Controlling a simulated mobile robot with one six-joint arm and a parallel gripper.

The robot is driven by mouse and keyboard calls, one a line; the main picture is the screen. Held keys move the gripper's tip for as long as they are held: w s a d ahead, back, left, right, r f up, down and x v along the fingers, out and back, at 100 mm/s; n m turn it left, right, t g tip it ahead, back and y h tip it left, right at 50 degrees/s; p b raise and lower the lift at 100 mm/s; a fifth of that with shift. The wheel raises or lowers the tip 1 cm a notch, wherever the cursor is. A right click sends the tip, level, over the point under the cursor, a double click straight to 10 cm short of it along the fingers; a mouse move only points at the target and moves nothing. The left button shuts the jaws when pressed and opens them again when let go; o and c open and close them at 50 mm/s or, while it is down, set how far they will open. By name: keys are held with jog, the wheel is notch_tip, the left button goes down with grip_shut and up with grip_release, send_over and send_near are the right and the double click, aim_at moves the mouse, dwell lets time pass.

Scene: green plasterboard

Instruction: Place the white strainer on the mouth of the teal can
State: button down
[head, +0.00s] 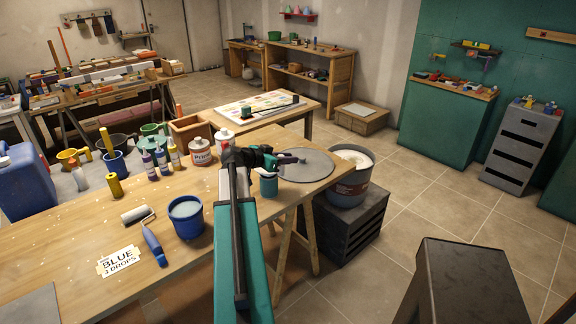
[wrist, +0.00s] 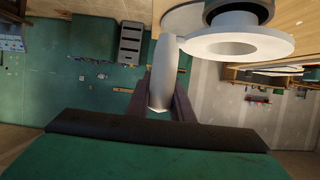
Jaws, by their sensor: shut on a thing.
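The teal can (head: 268,187) stands on the wooden table near its right edge. Its top is partly hidden by my arm. My gripper (head: 287,159) is above and just beyond it, shut on a pale handle-like piece of the white strainer. In the wrist view, the handle (wrist: 163,75) lies between the fingers of my gripper (wrist: 162,108). A broad white ring (wrist: 200,46) shows beside it, near a dark cylindrical body (wrist: 265,10). I cannot tell whether the ring touches the can's mouth.
A grey round disc (head: 312,166) lies by the table's right edge. A large paint bucket (head: 347,185) stands beyond the edge on a dark crate (head: 350,230). A blue pot (head: 186,220) and a Primer can (head: 201,153) stand to the left.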

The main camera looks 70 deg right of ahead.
jog(key=shift+f+p, duration=0.75)
jog(key=shift+f, duration=0.9)
jog(key=c, duration=1.6)
grip_release()
jog(key=shift+o, duration=0.2)
jog(key=shift+r, duration=0.2)
jog(key=b+v, duration=0.4)
jog(key=v, duration=0.8)
